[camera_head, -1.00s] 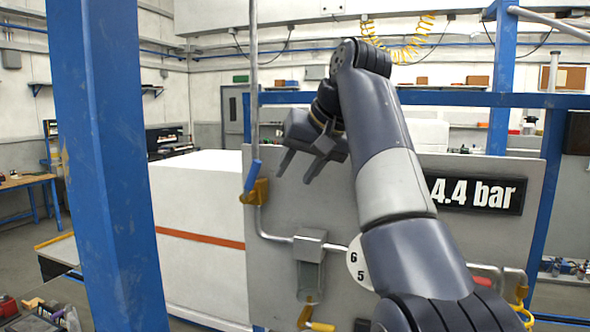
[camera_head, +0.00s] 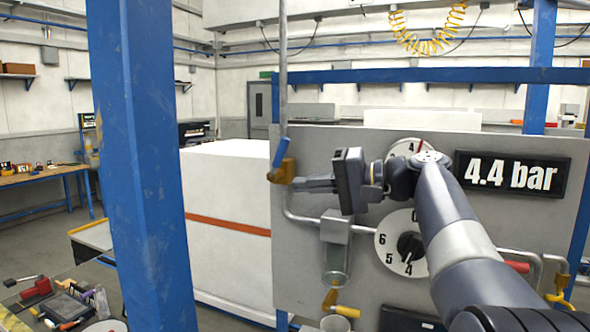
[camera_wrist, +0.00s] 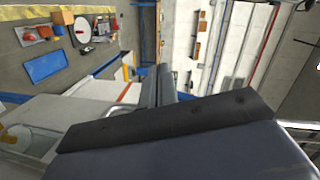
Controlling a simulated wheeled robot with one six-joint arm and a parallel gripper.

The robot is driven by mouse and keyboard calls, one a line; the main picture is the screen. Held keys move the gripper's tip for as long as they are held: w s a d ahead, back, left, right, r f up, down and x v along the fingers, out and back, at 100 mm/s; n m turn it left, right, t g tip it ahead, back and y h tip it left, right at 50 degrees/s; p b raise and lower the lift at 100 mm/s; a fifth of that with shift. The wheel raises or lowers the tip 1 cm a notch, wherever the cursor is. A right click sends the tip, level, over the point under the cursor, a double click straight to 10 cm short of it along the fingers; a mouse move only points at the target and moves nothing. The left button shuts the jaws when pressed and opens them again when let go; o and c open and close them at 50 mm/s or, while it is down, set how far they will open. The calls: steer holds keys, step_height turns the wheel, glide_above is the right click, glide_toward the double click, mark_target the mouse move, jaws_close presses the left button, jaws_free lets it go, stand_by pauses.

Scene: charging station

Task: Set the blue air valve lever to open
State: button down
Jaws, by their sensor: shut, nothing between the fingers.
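The blue air valve lever (camera_head: 281,152) shows in the head view at the left edge of the grey panel. It stands nearly upright on a yellow valve body (camera_head: 284,172), its top tilted slightly right. My gripper (camera_head: 297,184) is shut and empty, with its fingers pointing left, just right of the valve body and below the lever. I cannot tell whether the fingertips touch the valve. In the wrist view the grey fingers (camera_wrist: 160,87) show beyond the dark gripper body; I cannot make out the lever there.
The grey panel (camera_head: 470,285) carries a pressure display (camera_head: 512,173) reading 4.4 bar, a numbered dial (camera_head: 391,258), pipes, and a yellow-handled valve (camera_head: 340,309) low down. A blue post (camera_head: 140,170) stands at left, in front of a white cabinet (camera_head: 225,180).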

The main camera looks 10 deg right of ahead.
steer(key=d+f+m+t+y+b, duration=0.1)
steer(key=d+f+m+t+b, duration=0.15)
steer(key=d+m+t, duration=0.55)
steer(key=p, duration=0.6)
glide_toward(283, 148)
steer(key=w+a, duration=0.1)
steer(key=w, duration=0.1)
steer(key=w+a, duration=0.2)
steer(key=shift+a+r, duration=0.15)
steer(key=shift+r, duration=0.1)
steer(key=shift+w+a+r+p, duration=0.15)
steer(key=shift+w+a+p, duration=0.25)
steer(key=shift+w+a, duration=0.15)
steer(key=shift+t, duration=0.3)
steer(key=shift+w+a+r+b, duration=0.2)
steer(key=shift+a+r+b, duration=0.15)
steer(key=shift+b, duration=0.75)
steer(key=shift+w+a+r+b, duration=0.35)
steer(key=shift+a+r+b, duration=0.1)
steer(key=shift+b, duration=0.1)
steer(key=shift+r, duration=0.3)
